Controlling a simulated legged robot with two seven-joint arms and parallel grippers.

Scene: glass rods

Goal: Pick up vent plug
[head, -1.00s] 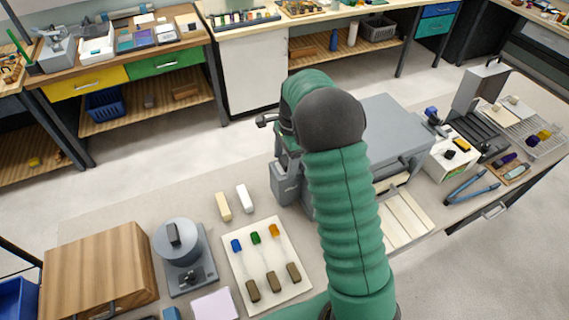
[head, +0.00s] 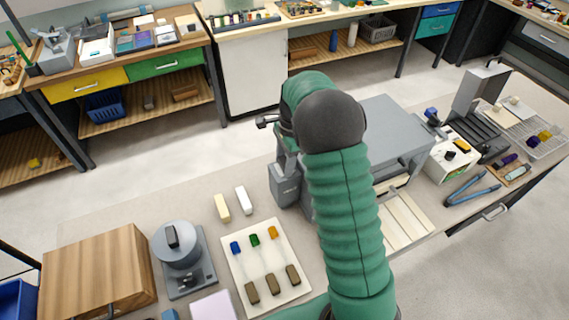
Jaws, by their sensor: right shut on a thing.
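My right arm with its green ridged sleeve rises through the middle of the head view. Its dark round wrist joint hides much of the hand. My right gripper (head: 287,158) points down at the left end of a grey box-shaped furnace (head: 398,130), just above a grey block on its side. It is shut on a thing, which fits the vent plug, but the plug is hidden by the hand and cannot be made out. I cannot tell whether it is clear of the furnace. My left gripper is not in view.
A white board (head: 292,290) with blue, green and orange-tipped rods lies front centre. Two small bars (head: 222,208) lie behind it. A round grey device (head: 177,245) and a wooden box (head: 98,272) stand left. Blue tongs (head: 466,188) lie right.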

